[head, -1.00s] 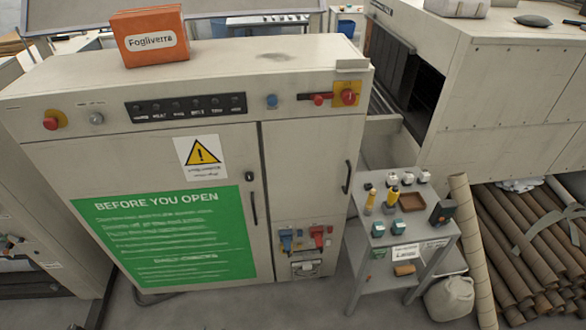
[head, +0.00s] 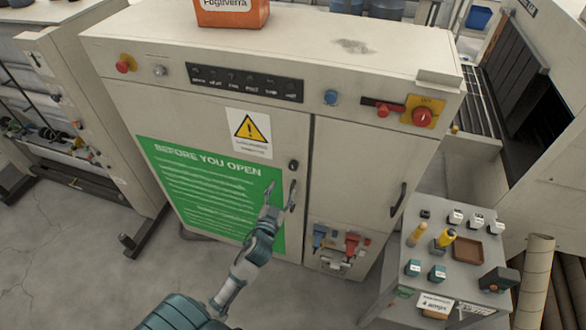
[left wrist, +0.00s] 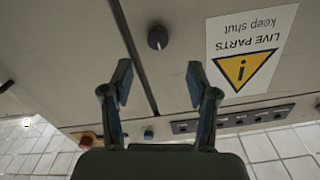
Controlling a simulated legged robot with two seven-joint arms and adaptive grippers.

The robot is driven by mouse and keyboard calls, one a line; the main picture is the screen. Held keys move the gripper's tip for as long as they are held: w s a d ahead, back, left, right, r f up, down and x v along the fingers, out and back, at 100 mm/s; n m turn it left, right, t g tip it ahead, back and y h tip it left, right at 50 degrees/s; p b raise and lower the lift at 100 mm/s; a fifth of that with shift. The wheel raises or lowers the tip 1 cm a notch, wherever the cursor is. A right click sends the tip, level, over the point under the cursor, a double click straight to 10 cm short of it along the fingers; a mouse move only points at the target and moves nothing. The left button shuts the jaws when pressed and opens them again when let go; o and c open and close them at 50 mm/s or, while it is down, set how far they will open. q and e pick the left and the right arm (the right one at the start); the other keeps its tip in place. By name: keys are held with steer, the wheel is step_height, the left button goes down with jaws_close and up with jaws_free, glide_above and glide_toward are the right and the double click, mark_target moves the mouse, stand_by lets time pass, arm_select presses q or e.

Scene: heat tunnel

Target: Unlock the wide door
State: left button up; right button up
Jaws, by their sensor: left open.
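The wide door (head: 190,125) is the left, cream door of the cabinet, with a green "BEFORE YOU OPEN" sign and a yellow warning label (head: 249,131). It looks shut. A small dark round lock knob (head: 293,165) sits near its right edge; it also shows in the left wrist view (left wrist: 157,38). My left gripper (head: 281,187) is just below the knob in the head view, in front of the door's handle area. Its fingers are apart and empty. In the left wrist view the knob lies beyond the fingertips, between them, with no contact visible. My right gripper is not in view.
The narrow door (head: 360,170) stands shut on the right, with a dark handle (head: 398,200). Above are a blue button (head: 330,97) and a red rotary switch (head: 422,117). A grey side table (head: 403,262) with small items stands at the right. The floor at left front is clear.

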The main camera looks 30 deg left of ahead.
mark_target(292, 169)
arm_select(q)
steer(key=x, duration=0.6)
steer(key=d+x, duration=0.1)
steer(key=x, duration=0.3)
steer(key=shift+w, duration=0.15)
steer(key=shift+a, duration=0.15)
steer(key=shift+a, duration=0.1)
steer(key=shift+a, duration=0.1)
steer(key=shift+c, duration=1)
steer(key=c, duration=0.8)
jaws_close()
